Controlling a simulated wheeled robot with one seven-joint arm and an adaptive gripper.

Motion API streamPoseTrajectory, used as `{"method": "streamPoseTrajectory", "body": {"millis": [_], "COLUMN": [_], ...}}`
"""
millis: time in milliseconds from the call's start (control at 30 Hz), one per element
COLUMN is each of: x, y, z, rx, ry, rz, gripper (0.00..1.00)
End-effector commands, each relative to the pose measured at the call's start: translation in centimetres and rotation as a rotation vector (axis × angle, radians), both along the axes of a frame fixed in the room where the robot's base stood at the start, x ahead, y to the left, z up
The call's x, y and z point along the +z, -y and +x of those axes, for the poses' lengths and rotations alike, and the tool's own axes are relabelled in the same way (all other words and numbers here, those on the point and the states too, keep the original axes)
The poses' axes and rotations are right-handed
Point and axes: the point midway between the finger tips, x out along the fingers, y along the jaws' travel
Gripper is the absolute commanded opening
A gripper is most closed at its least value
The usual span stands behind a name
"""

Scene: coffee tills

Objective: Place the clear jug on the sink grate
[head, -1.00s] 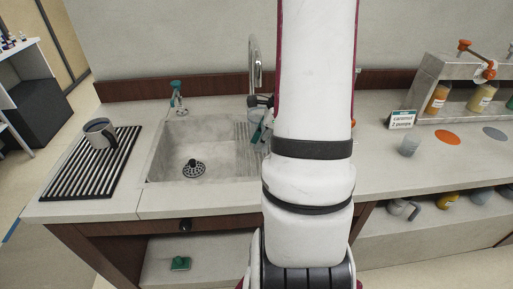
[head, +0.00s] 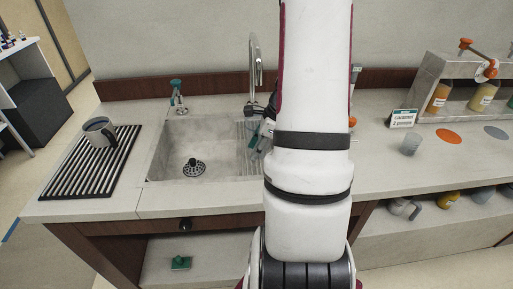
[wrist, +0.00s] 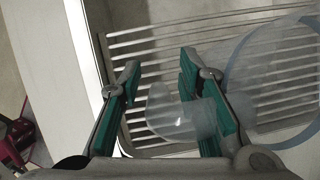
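The clear jug (wrist: 270,75) is at the right of the wrist view, over the slats of the sink grate (wrist: 160,50), and seems to stand on it; its base contact is not clear. Its see-through handle (wrist: 172,118) lies between the fingers of my gripper (wrist: 160,75). The teal-padded fingers are apart, with a gap beside the handle. In the head view, the grate (head: 243,133) is at the sink's right side. My gripper (head: 264,133) shows partly there beside my arm, which hides most of the jug.
A metal pitcher (head: 100,131) stands on the black rack (head: 70,178) at the left. A small cup (head: 410,144) and a sign (head: 403,118) are on the right counter.

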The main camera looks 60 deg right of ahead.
Motion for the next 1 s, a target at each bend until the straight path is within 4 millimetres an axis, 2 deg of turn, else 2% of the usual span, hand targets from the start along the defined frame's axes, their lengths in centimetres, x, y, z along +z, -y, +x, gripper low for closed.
{"method": "streamPoseTrajectory", "body": {"millis": [367,533,800,1000], "x": [0.4,2.7,8.0,10.5], "y": [0.0,0.5,1.4,1.9], "z": [-0.1,-0.8,-2.7,-3.8], "rx": [0.001,0.000,0.001,0.000], "ry": [0.001,0.002,0.003,0.002], "rz": [-0.001,-0.006,-0.005,-0.004], "gripper": [0.35,0.35,0.35,0.35]}}
